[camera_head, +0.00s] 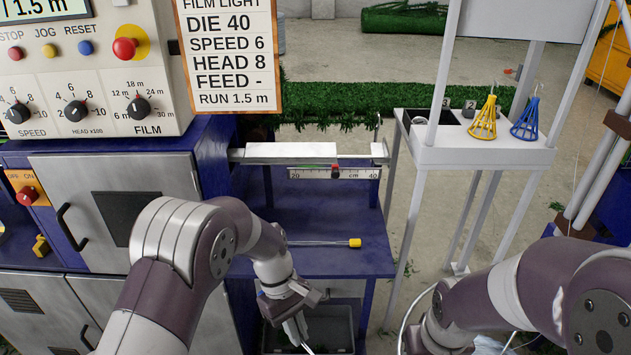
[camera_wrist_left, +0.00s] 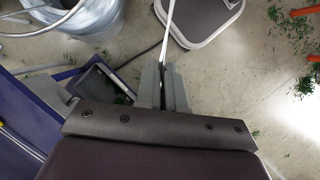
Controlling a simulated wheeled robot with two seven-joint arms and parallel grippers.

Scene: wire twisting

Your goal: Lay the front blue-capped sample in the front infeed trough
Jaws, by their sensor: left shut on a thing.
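My left gripper (camera_head: 295,330) is low in the middle of the head view, in front of the blue shelf. It is shut on a thin pale rod (camera_wrist_left: 167,35), which points away from the fingers in the left wrist view (camera_wrist_left: 164,80). A short piece of the rod shows at the bottom edge of the head view. No blue cap shows, so I cannot tell its colour. A sample with a yellow cap (camera_head: 355,242) lies on the blue shelf (camera_head: 310,262). I cannot tell which part is the front infeed trough. My right gripper is out of view.
A pale rail (camera_head: 290,150) with a centimetre scale (camera_head: 320,173) runs above the shelf. A dark bin (camera_head: 335,325) stands below it. A white stand (camera_head: 480,150) at right carries a yellow cone (camera_head: 484,120) and a blue cone (camera_head: 526,120). The control cabinet (camera_head: 120,185) is at left.

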